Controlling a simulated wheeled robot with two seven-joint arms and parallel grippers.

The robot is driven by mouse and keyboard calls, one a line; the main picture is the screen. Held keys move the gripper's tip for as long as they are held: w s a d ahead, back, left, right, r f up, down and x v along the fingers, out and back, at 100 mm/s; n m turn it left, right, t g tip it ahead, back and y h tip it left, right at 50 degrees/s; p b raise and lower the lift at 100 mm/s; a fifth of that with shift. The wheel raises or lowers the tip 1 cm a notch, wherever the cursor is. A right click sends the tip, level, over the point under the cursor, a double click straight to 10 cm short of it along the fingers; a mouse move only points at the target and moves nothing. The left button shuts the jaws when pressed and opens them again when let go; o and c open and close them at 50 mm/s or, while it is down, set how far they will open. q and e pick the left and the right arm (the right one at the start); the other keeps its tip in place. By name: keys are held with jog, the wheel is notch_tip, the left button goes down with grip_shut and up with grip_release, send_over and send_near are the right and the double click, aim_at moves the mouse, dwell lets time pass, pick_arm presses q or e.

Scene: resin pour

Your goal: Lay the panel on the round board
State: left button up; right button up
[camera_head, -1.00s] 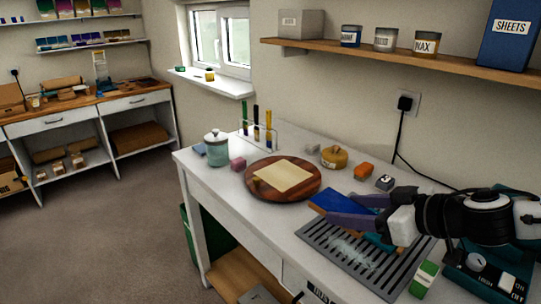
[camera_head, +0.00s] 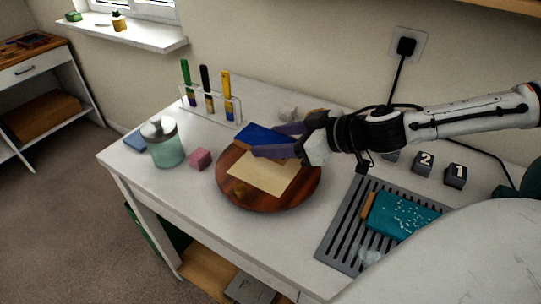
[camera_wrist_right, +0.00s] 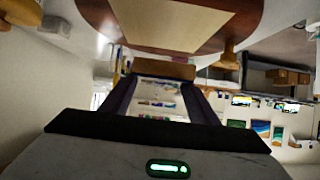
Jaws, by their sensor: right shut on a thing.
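The blue panel (camera_head: 262,139) is in my right gripper (camera_head: 277,143), which is shut on it at the panel's right side. It is over the back part of the round wooden board (camera_head: 243,203), and I cannot tell whether it touches. In the right wrist view, a brown strip (camera_wrist_right: 164,69) shows between my fingertips, below the board (camera_wrist_right: 225,30) and sheet (camera_wrist_right: 160,22). My left gripper is not in view.
A grey slotted rack (camera_head: 341,232) with a teal piece (camera_head: 403,216) stands to the right. A lidded jar (camera_head: 164,146) and pink block (camera_head: 200,159) are left of the board. A tube rack (camera_head: 213,111) stands behind. The bench front is clear.

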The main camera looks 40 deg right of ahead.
aim_at(274, 168)
jog(key=shift+d+f, duration=0.1)
jog(key=shift+f, duration=0.3)
notch_tip(274, 168, down, 5)
jog(key=b, duration=0.4)
jog(key=shift+w, duration=0.1)
jog(key=shift+f+b, duration=0.1)
jog(key=shift+b, duration=0.25)
jog(key=shift+f, duration=0.15)
jog(key=o, duration=1.1)
